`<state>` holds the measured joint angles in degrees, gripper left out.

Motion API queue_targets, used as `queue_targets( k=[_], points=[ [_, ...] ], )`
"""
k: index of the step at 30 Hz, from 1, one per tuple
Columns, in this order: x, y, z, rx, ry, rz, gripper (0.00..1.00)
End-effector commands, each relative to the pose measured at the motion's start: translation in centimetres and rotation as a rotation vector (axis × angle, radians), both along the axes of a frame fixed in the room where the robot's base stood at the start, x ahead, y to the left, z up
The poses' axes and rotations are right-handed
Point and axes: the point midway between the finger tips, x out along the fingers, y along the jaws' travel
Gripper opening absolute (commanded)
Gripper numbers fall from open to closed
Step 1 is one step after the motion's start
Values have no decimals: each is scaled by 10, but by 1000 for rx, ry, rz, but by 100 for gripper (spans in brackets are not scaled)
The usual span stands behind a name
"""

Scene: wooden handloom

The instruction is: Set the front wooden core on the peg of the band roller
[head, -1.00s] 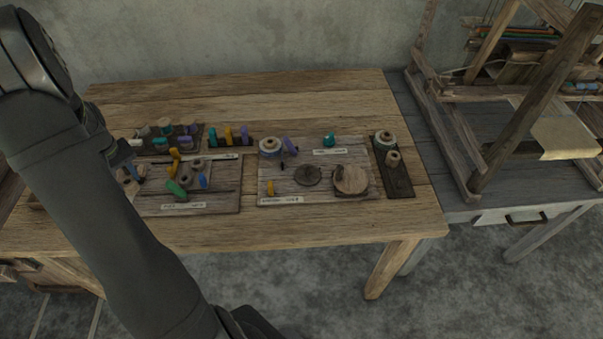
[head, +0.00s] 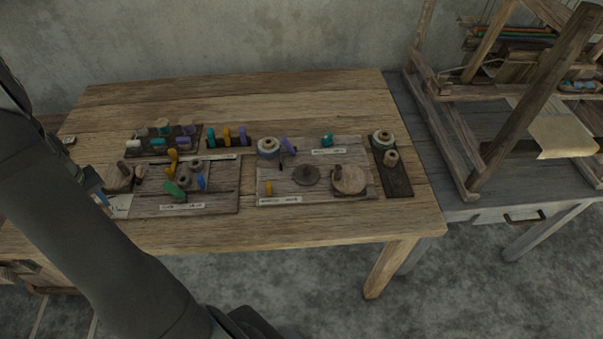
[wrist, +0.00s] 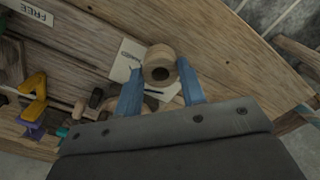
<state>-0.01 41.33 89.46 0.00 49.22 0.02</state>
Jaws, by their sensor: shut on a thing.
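The wooden core (wrist: 160,64) is a short pale wooden ring with a dark hole, seen in the wrist view. My gripper (wrist: 160,92) has its blue fingers shut on it, one on each side. In the head view my gripper (head: 100,196) is at the table's left end, mostly behind my arm, and the core is hidden there. A round wooden piece with an upright peg (head: 119,176) stands close by on the left of the table; it may be the band roller, but I cannot tell for sure. The core appears apart from any peg.
A pale paper (wrist: 132,62) lies below the core. A board with coloured pieces (head: 225,200) is right of my gripper. Another board (head: 325,195) holds a round wooden block (head: 349,180) and a dark disc (head: 306,175). The table's front strip is clear.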

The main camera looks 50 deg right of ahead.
Motion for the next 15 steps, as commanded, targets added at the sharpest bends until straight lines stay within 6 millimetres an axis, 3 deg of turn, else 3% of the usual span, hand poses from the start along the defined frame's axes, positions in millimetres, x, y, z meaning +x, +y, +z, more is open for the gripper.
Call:
queue_targets(
  k=[11,15],
  points=[
    [0,0,0,0,0,0,22],
    [4,-3,10,0,-5,-29,22]
  ],
)
